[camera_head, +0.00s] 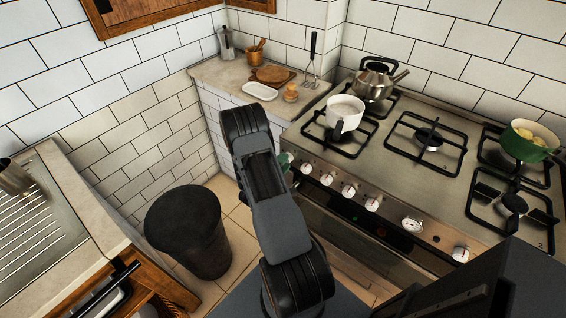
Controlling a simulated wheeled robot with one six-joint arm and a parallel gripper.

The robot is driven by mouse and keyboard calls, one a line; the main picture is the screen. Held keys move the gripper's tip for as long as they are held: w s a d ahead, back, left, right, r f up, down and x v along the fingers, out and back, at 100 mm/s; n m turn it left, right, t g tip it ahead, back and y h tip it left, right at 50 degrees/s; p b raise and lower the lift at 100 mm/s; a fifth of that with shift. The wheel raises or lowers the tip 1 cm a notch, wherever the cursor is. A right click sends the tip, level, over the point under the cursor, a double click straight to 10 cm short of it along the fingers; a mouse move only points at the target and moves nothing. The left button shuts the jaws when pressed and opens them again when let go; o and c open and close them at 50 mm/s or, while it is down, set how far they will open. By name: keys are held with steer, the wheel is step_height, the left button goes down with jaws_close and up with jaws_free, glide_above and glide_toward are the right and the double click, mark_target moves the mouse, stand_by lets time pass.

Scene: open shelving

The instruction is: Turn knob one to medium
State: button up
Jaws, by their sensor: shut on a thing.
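The stove (395,135) stands at the right with a row of white knobs along its front panel. The leftmost clearly visible knob (306,168) is just right of my arm. More knobs follow to the right, among them one (326,179) beside it and another (349,190). A small greenish part (285,159) shows at the panel's left end, at the edge of my arm; I cannot tell what it is. My arm stands in front of the stove's left end and hides what is behind it. My gripper is hidden behind the arm.
A white pot (345,113) and a kettle (374,82) stand on the left burners, a green pot (525,142) at the far right. A dark bin (188,230) stands left of my arm. A sink counter (70,210) is at the left.

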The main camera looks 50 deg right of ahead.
stand_by(0.4)
steer(key=o, duration=0.9)
steer(key=shift+o, duration=0.2)
steer(key=shift+a, duration=0.1)
steer(key=s+a+b, duration=0.1)
steer(key=a, duration=1.2)
steer(key=shift+s+a+f, duration=0.25)
steer(key=shift+f, duration=0.2)
